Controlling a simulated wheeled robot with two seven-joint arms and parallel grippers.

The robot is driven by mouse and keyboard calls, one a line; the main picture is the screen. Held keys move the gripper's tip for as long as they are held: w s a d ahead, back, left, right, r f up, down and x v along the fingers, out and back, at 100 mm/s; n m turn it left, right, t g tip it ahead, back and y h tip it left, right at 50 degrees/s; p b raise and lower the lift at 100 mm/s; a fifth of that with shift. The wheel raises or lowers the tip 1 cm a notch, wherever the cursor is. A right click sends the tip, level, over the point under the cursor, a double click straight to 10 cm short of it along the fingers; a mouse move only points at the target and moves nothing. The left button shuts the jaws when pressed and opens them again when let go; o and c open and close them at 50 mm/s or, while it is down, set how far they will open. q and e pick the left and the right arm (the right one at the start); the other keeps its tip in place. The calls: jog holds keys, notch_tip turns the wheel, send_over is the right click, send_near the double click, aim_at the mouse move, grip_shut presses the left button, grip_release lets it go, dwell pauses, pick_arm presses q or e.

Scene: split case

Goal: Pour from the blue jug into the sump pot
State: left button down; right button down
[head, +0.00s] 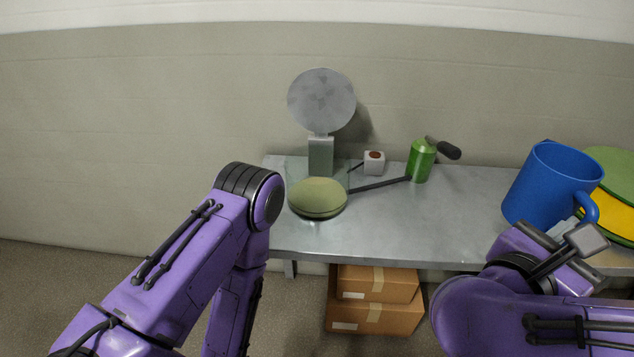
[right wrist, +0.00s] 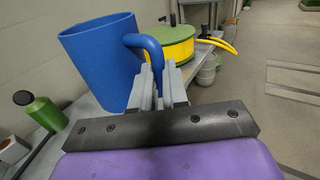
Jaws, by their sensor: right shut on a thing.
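The blue jug (head: 545,185) is at the right end of the metal bench in the head view and looks upright. My right gripper (head: 575,228) is at its handle. In the right wrist view, the jug (right wrist: 100,58) is at the upper left, and my right gripper's fingers (right wrist: 158,82) are shut on its handle (right wrist: 150,48). I cannot tell for certain which vessel is the sump pot.
The bench's middle front (head: 400,225) is clear.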

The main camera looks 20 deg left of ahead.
jog(key=w+a+r+n+t+y, duration=0.35)
jog(key=w+a+r+y, duration=0.2)
jog(key=a+r, duration=0.4)
jog(key=w+a+f+n+g+y, duration=0.2)
jog(key=a+n+g+y, duration=0.3)
jog(key=a+n+y, duration=0.4)
jog(key=w+a+f+n+g+y, duration=0.25)
jog(key=a+n+g+y, duration=0.35)
jog(key=y, duration=0.6)
jog(key=w+d+n, duration=0.1)
jog(key=w+d, duration=0.1)
jog(key=w, duration=0.4)
jog(key=w+d+n, duration=0.1)
jog(key=w+d, duration=0.1)
jog(key=w, duration=0.5)
jog(key=shift+d+g+y, duration=0.3)
jog(key=shift+g+y, duration=0.05)
jog(key=shift+y, duration=0.1)
jog(key=shift+a+f+n, duration=0.1)
jog(key=shift+n, duration=0.25)
